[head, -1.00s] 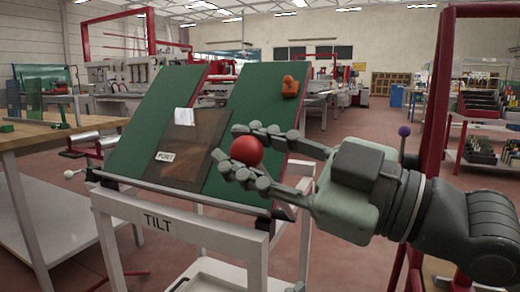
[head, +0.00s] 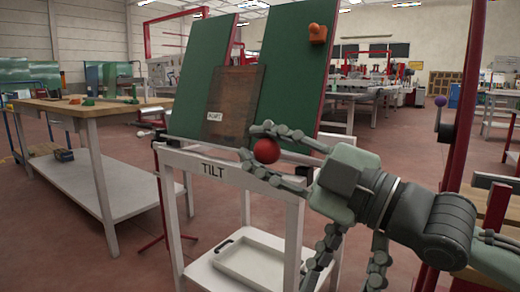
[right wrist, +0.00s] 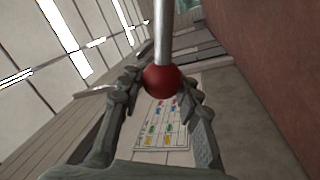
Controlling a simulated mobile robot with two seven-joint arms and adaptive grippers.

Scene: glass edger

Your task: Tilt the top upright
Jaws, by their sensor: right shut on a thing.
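The tilting top is two green panels (head: 281,75) on a white stand (head: 235,170) marked TILT. The top leans back steeply, near upright, with its upper edge away from me. A red ball knob (head: 266,151) is at the stand's front right. My right gripper (head: 258,150) is shut around this knob. The right wrist view shows the knob (right wrist: 162,80) on the end of a metal rod (right wrist: 163,35), between the fingers. My left gripper (head: 345,280) is low in the head view, partly hidden behind my right arm, its fingers apart and empty.
A brown pane (head: 236,95) with a small label rests against the top. An orange object (head: 317,34) is high on the right panel. A wooden workbench (head: 85,106) stands at left. A red post (head: 467,110) with a purple ball (head: 440,101) is at right.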

